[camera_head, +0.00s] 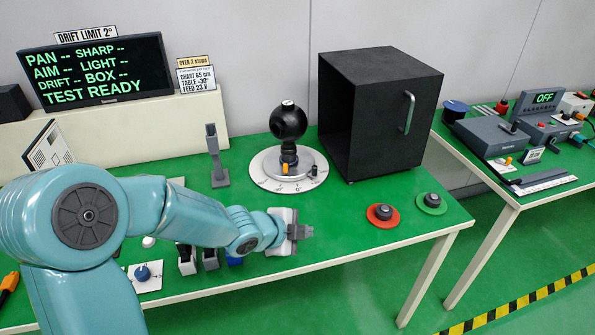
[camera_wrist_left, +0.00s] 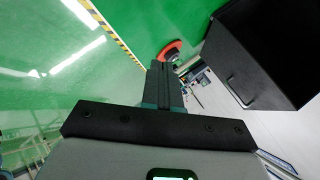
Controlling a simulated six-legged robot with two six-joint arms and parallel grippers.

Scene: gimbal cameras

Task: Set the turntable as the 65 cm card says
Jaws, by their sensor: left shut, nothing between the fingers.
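The turntable (camera_head: 263,179) is a white disc with marks on its rim, on the green bench. A black ball-shaped gimbal camera (camera_head: 288,122) stands on it, with an orange part at its base and a small dark knob (camera_head: 314,171) at the right rim. The card (camera_head: 197,80) reads CHART 65 cm, TABLE -30°, FEED 23 V. My left gripper (camera_head: 303,231) is shut and empty, in front of and below the turntable, apart from it. Its closed fingers (camera_wrist_left: 165,80) show in the left wrist view. My right gripper is not in view.
A black open box (camera_head: 421,110) stands right of the turntable. A red-based knob (camera_head: 382,216) and a green-based knob (camera_head: 431,204) sit near the front right edge. The screen (camera_head: 97,72) reads TEST READY. A grey post (camera_head: 215,155) stands left of the turntable.

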